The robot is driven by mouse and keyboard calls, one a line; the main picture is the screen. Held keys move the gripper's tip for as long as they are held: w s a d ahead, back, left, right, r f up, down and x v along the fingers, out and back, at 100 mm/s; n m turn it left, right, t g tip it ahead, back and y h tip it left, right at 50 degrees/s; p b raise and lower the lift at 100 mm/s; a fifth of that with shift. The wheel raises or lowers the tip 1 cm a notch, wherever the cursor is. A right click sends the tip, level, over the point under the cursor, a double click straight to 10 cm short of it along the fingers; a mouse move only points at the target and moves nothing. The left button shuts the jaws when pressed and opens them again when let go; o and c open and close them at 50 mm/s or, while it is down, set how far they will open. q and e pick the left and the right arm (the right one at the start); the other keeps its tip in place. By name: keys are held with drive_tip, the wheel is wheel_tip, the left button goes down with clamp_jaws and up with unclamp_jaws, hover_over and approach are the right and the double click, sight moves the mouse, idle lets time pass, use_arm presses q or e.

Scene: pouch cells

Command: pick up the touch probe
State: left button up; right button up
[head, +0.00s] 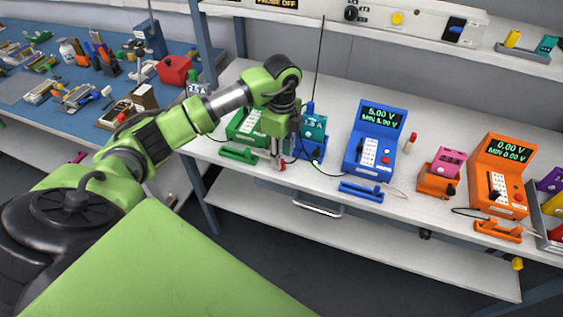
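My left gripper (277,158) points down at the front edge of the white bench, between the green cradle (238,155) and the blue cradle (361,192). A small red-tipped thing (281,167) shows at its fingertips. I cannot tell whether this is the touch probe, or whether the fingers are open or shut on it. Thin leads run near the blue and orange cradles, but no probe can be clearly made out. My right gripper is not in view.
A green meter (247,126), partly hidden by my arm, a blue meter (375,140) and an orange meter (500,178) stand along the white bench (300,190). A pink block (449,161) sits on an orange stand. A cluttered blue bench (60,120) is at left.

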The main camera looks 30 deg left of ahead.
use_arm(q)
drive_tip(key=shift+f, duration=1.25)
clamp_jaws()
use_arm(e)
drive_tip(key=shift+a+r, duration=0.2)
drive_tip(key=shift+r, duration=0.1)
use_arm(q)
drive_tip(key=shift+r, duration=0.15)
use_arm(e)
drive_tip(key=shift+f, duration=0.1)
